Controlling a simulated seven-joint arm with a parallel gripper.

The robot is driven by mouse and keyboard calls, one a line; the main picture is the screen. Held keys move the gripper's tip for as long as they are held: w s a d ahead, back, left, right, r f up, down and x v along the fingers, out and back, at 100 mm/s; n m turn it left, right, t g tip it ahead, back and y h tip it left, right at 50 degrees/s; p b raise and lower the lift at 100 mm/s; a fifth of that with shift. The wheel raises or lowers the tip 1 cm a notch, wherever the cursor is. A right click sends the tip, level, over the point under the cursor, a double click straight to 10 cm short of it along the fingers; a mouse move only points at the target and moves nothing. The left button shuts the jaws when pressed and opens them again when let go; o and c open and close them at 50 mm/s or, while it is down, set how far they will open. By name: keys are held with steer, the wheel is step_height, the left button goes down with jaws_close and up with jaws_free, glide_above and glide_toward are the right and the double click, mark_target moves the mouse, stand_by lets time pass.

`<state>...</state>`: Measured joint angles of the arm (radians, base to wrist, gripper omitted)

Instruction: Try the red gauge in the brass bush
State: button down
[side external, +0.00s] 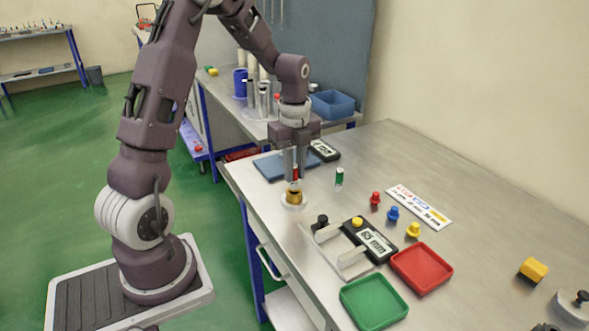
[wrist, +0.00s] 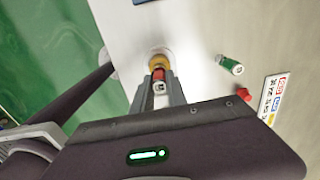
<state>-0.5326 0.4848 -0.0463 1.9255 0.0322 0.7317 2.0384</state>
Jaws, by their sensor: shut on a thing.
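My gripper (side external: 295,177) points straight down and is shut on the red gauge (side external: 296,172). The gauge is upright, directly over the brass bush (side external: 294,196), with its lower end at the bush's top. I cannot tell whether the tip has entered the bore. The bush stands on a pale round base near the bench's left edge. In the wrist view the red gauge (wrist: 159,75) sits between the fingers, in front of the brass bush (wrist: 159,61), which it partly hides. A green gauge (side external: 339,176) stands upright to the right, also seen in the wrist view (wrist: 231,66).
Red, blue and yellow knobbed pieces (side external: 392,213) stand to the right, near a label strip (side external: 419,207). A measuring fixture with a display (side external: 371,243), a red tray (side external: 421,268) and a green tray (side external: 374,302) are nearer the camera. A blue mat (side external: 271,166) lies behind the bush.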

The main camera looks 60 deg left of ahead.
steer(key=shift+f, duration=0.35)
stand_by(3.1)
steer(key=shift+r, duration=0.4)
stand_by(0.7)
steer(key=shift+r, duration=2.45)
